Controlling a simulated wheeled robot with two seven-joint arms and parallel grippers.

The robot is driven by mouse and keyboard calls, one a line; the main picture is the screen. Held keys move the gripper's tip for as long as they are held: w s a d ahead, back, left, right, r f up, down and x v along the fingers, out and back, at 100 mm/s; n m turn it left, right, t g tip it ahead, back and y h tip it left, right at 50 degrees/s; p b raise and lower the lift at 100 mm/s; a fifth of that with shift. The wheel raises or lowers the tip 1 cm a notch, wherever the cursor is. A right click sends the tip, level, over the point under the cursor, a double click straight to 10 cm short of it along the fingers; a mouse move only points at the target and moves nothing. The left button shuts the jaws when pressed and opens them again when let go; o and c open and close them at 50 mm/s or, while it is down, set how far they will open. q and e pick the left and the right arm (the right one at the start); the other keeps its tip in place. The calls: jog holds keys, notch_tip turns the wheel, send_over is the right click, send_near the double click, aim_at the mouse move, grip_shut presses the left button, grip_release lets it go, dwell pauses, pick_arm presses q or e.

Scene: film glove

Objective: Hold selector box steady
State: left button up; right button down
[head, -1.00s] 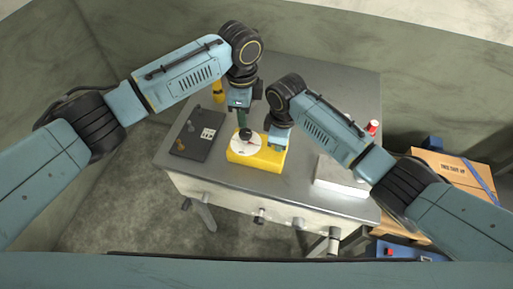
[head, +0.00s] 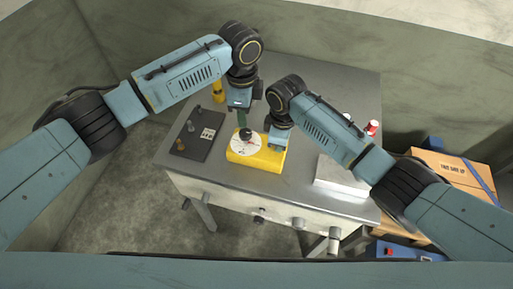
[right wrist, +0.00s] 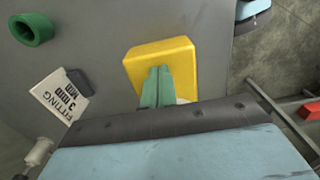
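The yellow selector box (head: 262,162) sits on the grey bench, with a white round dial (head: 236,149) and a dark knob (head: 246,134) on top. My left gripper (head: 243,124) points down just above or at the knob; its fingertips are too small to read. My right gripper (head: 274,147) is at the box's right part. In the right wrist view its two green fingers (right wrist: 157,88) lie together, shut, over the yellow box (right wrist: 181,58), with nothing visible between them. Whether they touch the top cannot be told. Much of the dial is hidden in that view.
A dark panel (head: 197,150) with small fittings and a white card lies left of the box. A yellow object (head: 218,92) stands behind it. A white block (head: 337,177) lies to the right, a red-topped item (head: 372,127) behind. A cardboard box (head: 447,172) stands beside the bench.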

aim_at(245, 132)
pick_arm(q)
jog(key=shift+s, duration=0.1)
dwell(1.6)
jog(key=o, duration=0.4)
jog(key=shift+r, duration=0.1)
jog(key=shift+c, duration=0.2)
jog(key=shift+o, duration=0.2)
jog(key=shift+r+m, duration=0.15)
jog(key=shift+m, duration=0.25)
notch_tip(245, 132, up, 4)
jog(key=m, duration=0.8)
jog(key=shift+m, duration=0.3)
notch_tip(245, 132, down, 12)
jog(key=shift+r, duration=0.15)
jog(key=c, duration=1)
